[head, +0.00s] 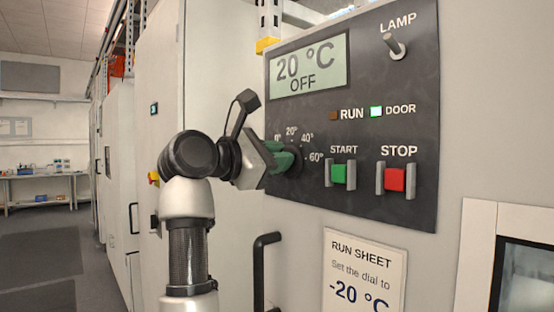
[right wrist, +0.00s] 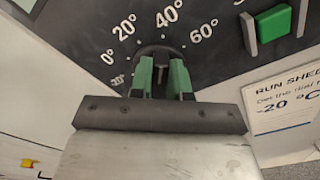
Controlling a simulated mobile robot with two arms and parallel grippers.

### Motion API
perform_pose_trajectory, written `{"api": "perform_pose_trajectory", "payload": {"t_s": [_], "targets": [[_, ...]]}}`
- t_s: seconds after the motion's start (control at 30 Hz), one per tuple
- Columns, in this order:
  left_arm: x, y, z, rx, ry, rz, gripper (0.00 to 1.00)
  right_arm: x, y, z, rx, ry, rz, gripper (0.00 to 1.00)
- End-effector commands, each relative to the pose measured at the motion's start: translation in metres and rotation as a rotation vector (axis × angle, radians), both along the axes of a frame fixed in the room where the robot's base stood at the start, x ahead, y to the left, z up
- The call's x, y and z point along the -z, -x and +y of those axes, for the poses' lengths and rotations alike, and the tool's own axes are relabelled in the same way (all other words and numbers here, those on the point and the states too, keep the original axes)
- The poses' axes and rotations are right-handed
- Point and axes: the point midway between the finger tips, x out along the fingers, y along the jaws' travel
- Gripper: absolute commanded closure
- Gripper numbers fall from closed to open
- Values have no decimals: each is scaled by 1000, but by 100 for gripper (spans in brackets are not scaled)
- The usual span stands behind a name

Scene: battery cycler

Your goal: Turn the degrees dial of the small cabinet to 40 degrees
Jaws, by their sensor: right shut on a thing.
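The degrees dial (head: 297,162) is on the dark control panel (head: 420,150) of the cabinet, mostly hidden behind my gripper. Its scale shows 0, 20, 40 and 60 degrees; in the right wrist view a further mark sits at the lower left. My right gripper (head: 284,160) has green fingertips and is shut on the dial. In the right wrist view, the fingers (right wrist: 161,78) straddle the dial (right wrist: 160,51), whose dark rim shows above them. The pointer is hidden. The display (head: 308,68) reads 20 °C and OFF. My left gripper is out of view.
A green START button (head: 344,174) and a red STOP button (head: 395,180) sit right of the dial. The LAMP switch (head: 396,48) is above. A run sheet (head: 365,275) below reads -20 °C. A black handle (head: 260,270) stands below the dial.

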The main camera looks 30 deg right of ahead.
Motion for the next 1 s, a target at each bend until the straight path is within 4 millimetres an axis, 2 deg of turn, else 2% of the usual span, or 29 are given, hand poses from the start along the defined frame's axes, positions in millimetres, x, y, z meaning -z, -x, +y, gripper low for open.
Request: {"api": "perform_pose_trajectory", "payload": {"t_s": [0.43, 0.47, 0.6, 0.87, 1.0], "targets": [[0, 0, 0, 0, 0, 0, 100, 0, 0, 0, 0, 1, -11, 100], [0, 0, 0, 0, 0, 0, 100, 0, 0, 0, 0, 1, -11, 80], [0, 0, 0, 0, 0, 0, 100, 0, 0, 0, 1, 0, -11, 59], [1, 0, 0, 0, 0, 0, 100, 0, 0, 0, 0, -1, -10, 57], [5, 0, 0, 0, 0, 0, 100, 1, 0, 10, -3, 0, -10, 57]]}}
